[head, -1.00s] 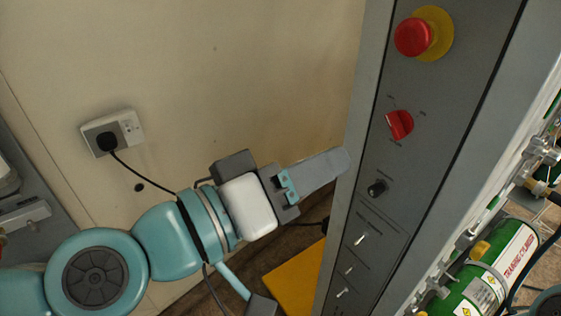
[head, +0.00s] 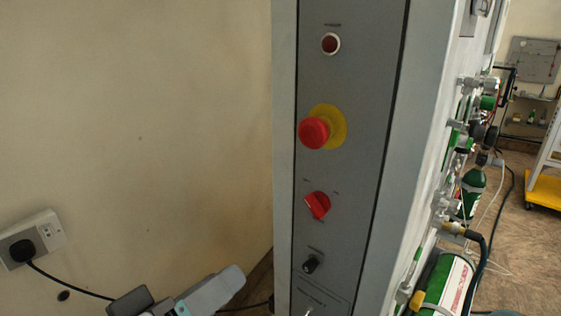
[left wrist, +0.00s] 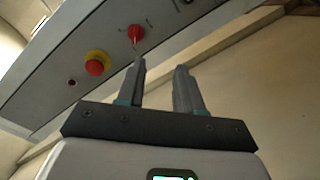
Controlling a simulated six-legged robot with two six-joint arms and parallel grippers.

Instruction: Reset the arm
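My left gripper (head: 232,278) is at the bottom of the head view, left of the grey control panel (head: 352,100) and apart from its face. The left wrist view shows its two fingers (left wrist: 160,66) spread with nothing between them, so it is open. The panel also fills the upper left of that view. My left arm is mostly cut off below the head view. My right gripper is not in view.
The panel carries a red push button on a yellow collar (head: 314,132), a red rotary switch (head: 317,205), a black knob (head: 311,264) and a red lamp (head: 330,44). A wall socket (head: 32,240) with a plug is at left. Green cylinders (head: 446,285) stand right.

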